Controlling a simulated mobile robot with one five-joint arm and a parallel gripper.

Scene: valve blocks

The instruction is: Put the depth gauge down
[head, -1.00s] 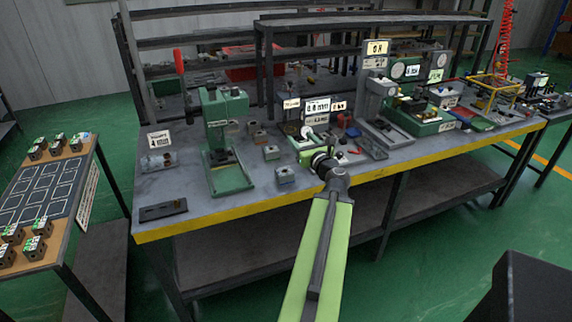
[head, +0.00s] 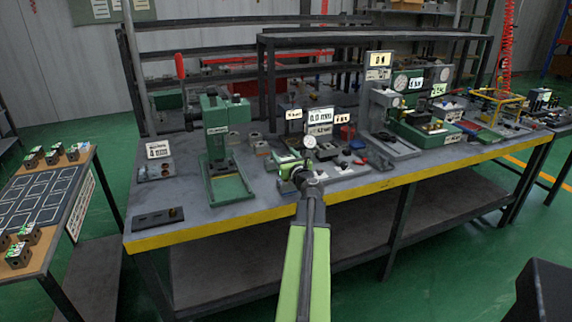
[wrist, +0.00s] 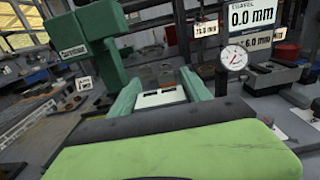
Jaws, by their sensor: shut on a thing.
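My gripper (wrist: 163,95) is shut on a small pale body with a dark patch on its upper face, which I take for the depth gauge (wrist: 160,97). The green fingers cover its sides, and its lower end is hidden. In the head view my gripper (head: 291,166) is over the workbench (head: 262,199), near its front middle. I cannot tell whether the gauge touches the bench top.
A round white dial (wrist: 233,57) on a thin stem stands just right of my fingers, before the 0.0 mm sign (wrist: 252,17). A green press (head: 218,130) stands to the left. Small metal blocks and fixtures crowd the bench behind. The front left bench top is partly bare.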

